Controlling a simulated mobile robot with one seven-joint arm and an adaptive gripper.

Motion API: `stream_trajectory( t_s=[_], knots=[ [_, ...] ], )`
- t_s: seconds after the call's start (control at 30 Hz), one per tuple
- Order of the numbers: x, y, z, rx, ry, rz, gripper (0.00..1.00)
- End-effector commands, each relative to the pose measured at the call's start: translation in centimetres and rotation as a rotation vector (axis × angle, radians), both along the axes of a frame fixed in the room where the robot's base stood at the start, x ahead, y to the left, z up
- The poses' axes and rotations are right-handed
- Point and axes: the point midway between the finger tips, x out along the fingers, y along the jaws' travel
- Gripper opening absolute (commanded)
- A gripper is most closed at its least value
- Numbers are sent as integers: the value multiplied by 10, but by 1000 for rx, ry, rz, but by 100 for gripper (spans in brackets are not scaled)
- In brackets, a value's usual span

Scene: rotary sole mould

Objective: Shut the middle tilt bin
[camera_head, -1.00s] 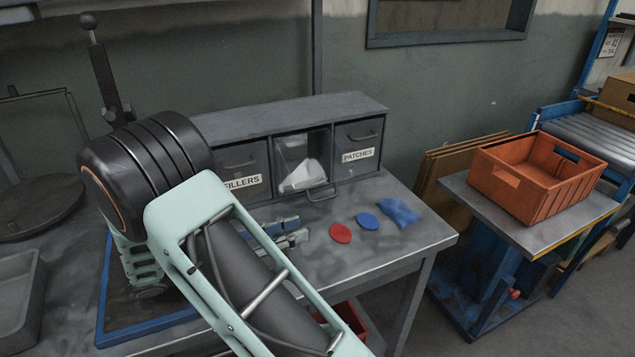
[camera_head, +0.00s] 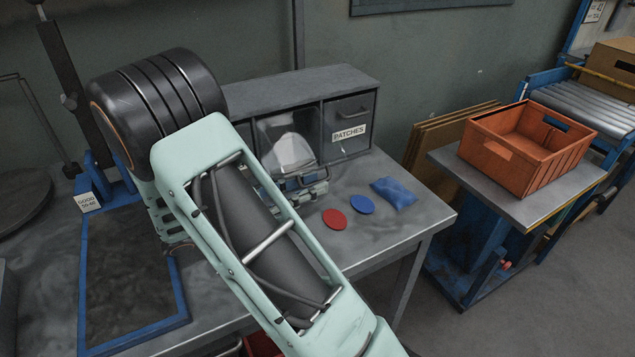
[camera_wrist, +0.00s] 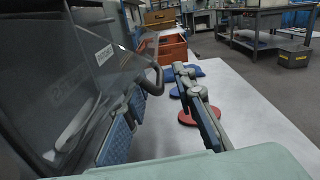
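The middle tilt bin (camera_head: 286,140) is tilted open in the grey cabinet, its clear front leaning outward with something pale inside. In the wrist view its clear front (camera_wrist: 82,85) fills the left side, and its dark handle (camera_wrist: 155,82) juts toward the space between my fingers. My gripper (camera_head: 308,184) is at the foot of this bin, just above the bench and partly hidden behind my arm. In the wrist view my gripper (camera_wrist: 160,95) has its blue-padded fingers well apart, with nothing clamped. Whether a finger touches the bin is unclear.
The PATCHES bin (camera_head: 349,125) to the right is shut. My arm hides the left bin. A red disc (camera_head: 334,219), a blue disc (camera_head: 360,205) and a blue packet (camera_head: 394,192) lie on the bench. An orange crate (camera_head: 528,150) stands on a cart at right.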

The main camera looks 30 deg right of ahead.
Motion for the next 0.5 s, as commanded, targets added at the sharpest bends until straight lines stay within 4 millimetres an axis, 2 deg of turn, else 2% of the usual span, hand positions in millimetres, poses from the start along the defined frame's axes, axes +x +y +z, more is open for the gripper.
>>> stream_trajectory(
  t_s=[0.1, 0.2, 0.5],
  knots=[
    [0, -13, 0, 0, -1, -1, 25],
    [1, -18, 0, 0, -1, 0, 25],
    [1, -20, 0, 1, -1, 1, 23]
  ],
)
